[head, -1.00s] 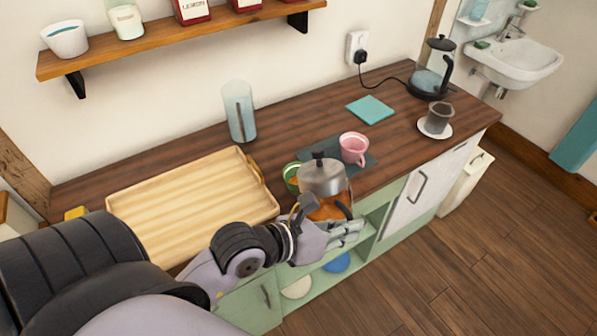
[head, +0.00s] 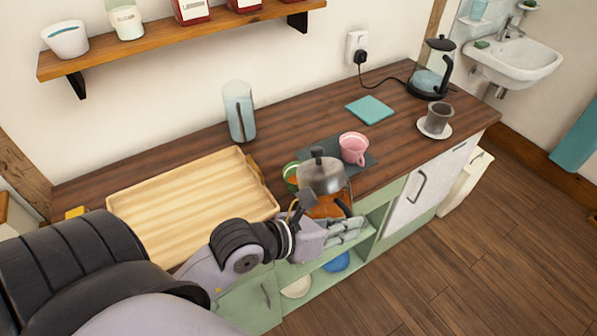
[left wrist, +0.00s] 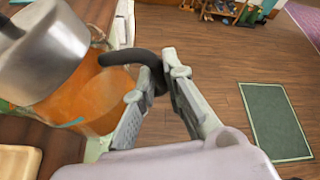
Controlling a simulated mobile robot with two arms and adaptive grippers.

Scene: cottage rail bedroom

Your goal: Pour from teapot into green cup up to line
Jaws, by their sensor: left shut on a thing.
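The teapot (head: 328,207) is clear glass with orange tea inside, a metal lid (head: 322,178) and a black handle. My left gripper (head: 345,228) is shut on the handle (left wrist: 125,57) and holds the pot at the counter's front edge. In the left wrist view the teapot (left wrist: 95,95) fills the left side and looks tilted. The green cup (head: 290,174) stands just behind and left of the pot, mostly hidden by it; some orange shows in it. Its line and the spout are hidden, so I cannot tell the level or whether tea flows. My right gripper is not in view.
A pink cup (head: 353,148) stands on a dark mat (head: 322,150) close behind the pot. A wooden tray (head: 190,205) lies to the left.

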